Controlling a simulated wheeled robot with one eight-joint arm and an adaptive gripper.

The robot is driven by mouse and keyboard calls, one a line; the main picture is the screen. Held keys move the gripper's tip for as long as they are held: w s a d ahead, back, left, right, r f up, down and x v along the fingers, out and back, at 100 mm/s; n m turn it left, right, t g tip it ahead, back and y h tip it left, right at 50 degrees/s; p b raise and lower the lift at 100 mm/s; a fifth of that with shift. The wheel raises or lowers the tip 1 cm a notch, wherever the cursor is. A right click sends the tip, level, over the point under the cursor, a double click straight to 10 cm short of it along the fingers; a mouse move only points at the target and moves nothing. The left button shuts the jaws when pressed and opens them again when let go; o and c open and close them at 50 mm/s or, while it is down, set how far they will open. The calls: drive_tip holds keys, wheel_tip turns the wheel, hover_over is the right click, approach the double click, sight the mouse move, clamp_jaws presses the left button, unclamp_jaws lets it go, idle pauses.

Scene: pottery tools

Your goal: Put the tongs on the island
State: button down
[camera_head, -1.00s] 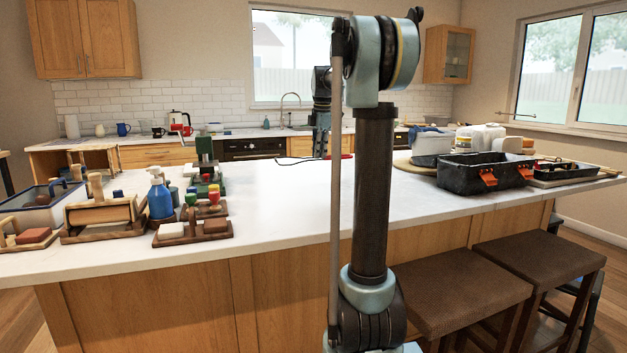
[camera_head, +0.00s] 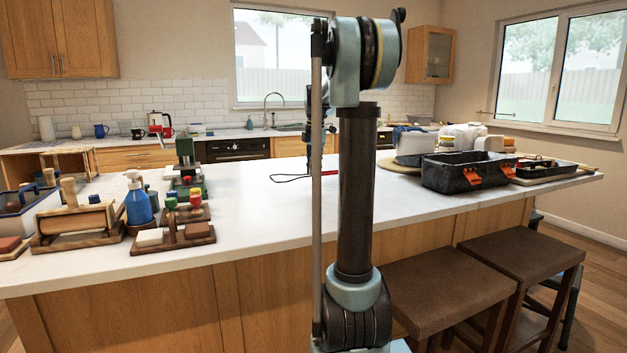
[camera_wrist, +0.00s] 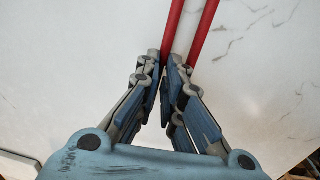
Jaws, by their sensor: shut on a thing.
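The tongs have two thin red arms, which run up out of the top of the wrist view (camera_wrist: 204,30). My gripper (camera_wrist: 172,62) is shut on them near its fingertips. In the head view the tongs show as a dark loop (camera_head: 288,178) with a red part to its right, low over the white top of the island (camera_head: 400,207). My gripper (camera_head: 316,168) is there too, partly hidden behind my arm. White veined countertop fills the background of the wrist view. I cannot tell whether the tongs touch it.
Pottery tools, a wooden rack (camera_head: 75,222) and a blue bottle (camera_head: 138,205) crowd the island's left end. A black toolbox (camera_head: 465,173) and a tray (camera_head: 545,171) stand at its right. The middle is largely clear. Brown stools (camera_head: 440,285) stand at the front.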

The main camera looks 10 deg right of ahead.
sight(314, 185)
drive_tip(key=shift+f, duration=1.95)
drive_tip(key=c, duration=1.7)
unclamp_jaws()
drive_tip(key=r, duration=0.8)
drive_tip(key=s+r, duration=0.1)
drive_tip(key=r, duration=0.3)
drive_tip(key=shift+d, duration=0.1)
